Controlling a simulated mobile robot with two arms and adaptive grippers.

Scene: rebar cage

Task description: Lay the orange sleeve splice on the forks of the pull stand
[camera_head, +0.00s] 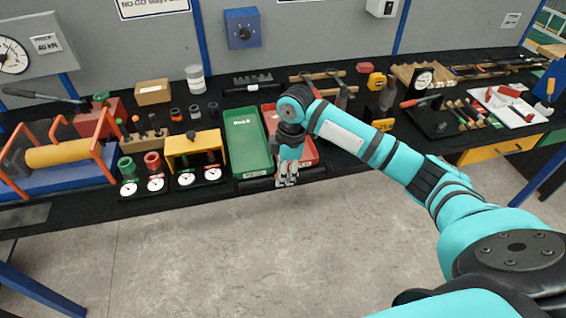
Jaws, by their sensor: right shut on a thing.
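My right gripper (287,180) points down at the front edge of the bench, in front of the green and red trays. I cannot pick out the orange sleeve splice with certainty. My left gripper is out of view.
The green tray (247,126) and the red tray (304,157) lie behind my gripper. A yellow stand (181,151) and several dial gauges (156,184) stand between it and the pull stand. A wooden block (145,142) holds small pieces. The floor in front is clear.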

